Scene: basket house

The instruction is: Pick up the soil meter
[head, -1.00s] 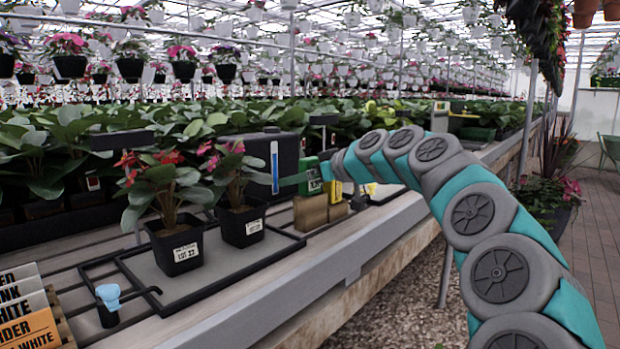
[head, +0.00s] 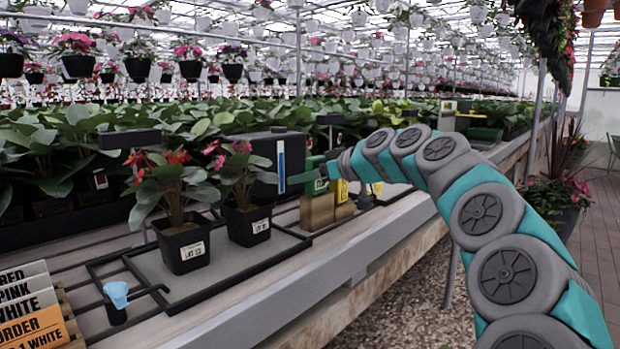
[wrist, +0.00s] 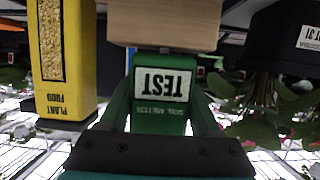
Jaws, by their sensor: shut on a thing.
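The soil meter (wrist: 168,100) is a green body with a white label reading TEST, upside down in the wrist view. My gripper (wrist: 165,118) is shut on it, with one finger along each side. In the head view the soil meter (head: 320,185) shows at my gripper (head: 314,180), right at the top of a wooden block (head: 318,213). The wooden block (wrist: 165,22) also shows close beyond the meter in the wrist view. The meter's probe is hidden, so I cannot tell whether it is still in the block.
A yellow plant food pack (wrist: 62,55) stands beside the block. Two potted plants with labels (head: 183,247) (head: 248,224) stand on a tray (head: 200,285) to the left. A dark tank (head: 270,160) stands behind. The aisle (head: 598,230) on the right is clear.

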